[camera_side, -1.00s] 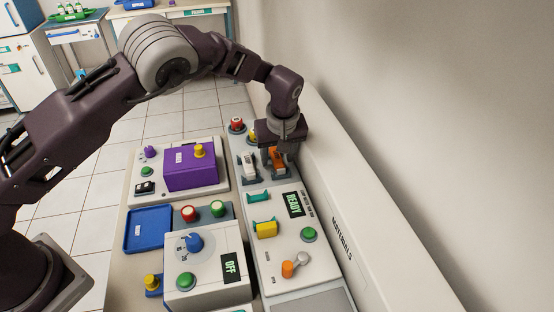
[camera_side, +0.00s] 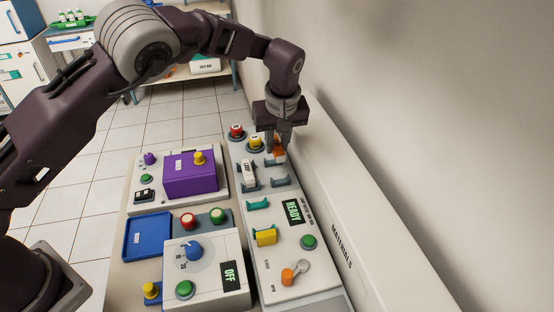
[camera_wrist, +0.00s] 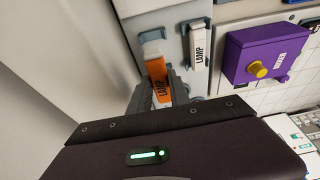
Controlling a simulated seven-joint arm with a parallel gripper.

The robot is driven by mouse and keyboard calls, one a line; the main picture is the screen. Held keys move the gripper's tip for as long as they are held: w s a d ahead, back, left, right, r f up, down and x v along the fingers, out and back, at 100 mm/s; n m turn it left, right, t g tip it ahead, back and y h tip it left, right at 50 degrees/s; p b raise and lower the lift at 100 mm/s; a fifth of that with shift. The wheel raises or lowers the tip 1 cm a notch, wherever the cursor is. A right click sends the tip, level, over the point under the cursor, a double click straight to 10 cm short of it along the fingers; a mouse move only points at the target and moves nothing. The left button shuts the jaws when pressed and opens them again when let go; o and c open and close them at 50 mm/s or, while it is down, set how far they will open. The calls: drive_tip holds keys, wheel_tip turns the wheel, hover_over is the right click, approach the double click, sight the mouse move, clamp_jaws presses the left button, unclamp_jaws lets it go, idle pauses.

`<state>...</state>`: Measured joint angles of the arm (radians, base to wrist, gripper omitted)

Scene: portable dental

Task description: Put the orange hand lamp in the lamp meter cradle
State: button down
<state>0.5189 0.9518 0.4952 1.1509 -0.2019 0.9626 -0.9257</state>
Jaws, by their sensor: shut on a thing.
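The orange hand lamp (camera_side: 279,152) is held in my gripper (camera_side: 279,142), which is shut on it above the back of the long pale panel. In the wrist view the lamp (camera_wrist: 156,70) runs out from between the fingers (camera_wrist: 162,95), its white end away from me. Below it in the side view is an empty grey holder (camera_side: 281,181). Nearer the camera, beside the READY display (camera_side: 293,210), an empty teal cradle piece (camera_side: 257,204) stands on the panel. A yellow block (camera_side: 266,234) sits by similar teal supports. I cannot tell from labels which is the meter cradle.
A white lamp (camera_side: 249,172) rests in the holder left of the empty one. Red (camera_side: 236,131) and yellow (camera_side: 255,144) buttons stand at the panel's back. A purple mixer box (camera_side: 190,174) is to the left. A raised wall (camera_side: 335,225) borders the panel's right side.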

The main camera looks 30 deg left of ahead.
sight(276, 147)
drive_tip(key=v, duration=0.3)
drive_tip(key=shift+w+a+r, duration=0.2)
drive_tip(key=shift+s+d+r, duration=0.3)
drive_tip(key=shift+s+d, duration=0.15)
drive_tip(key=shift+s, duration=0.3)
drive_tip(key=s+d+f, duration=0.1)
drive_tip(key=s+d, duration=0.1)
drive_tip(key=s, duration=0.5)
drive_tip(key=s+d+f, duration=0.1)
drive_tip(key=s+d, duration=0.1)
drive_tip(key=s, duration=0.5)
drive_tip(key=shift+w+f, duration=0.1)
drive_tip(key=shift+f, duration=3.3)
drive_tip(key=c, duration=1.1)
unclamp_jaws()
drive_tip(key=shift+c, duration=0.2)
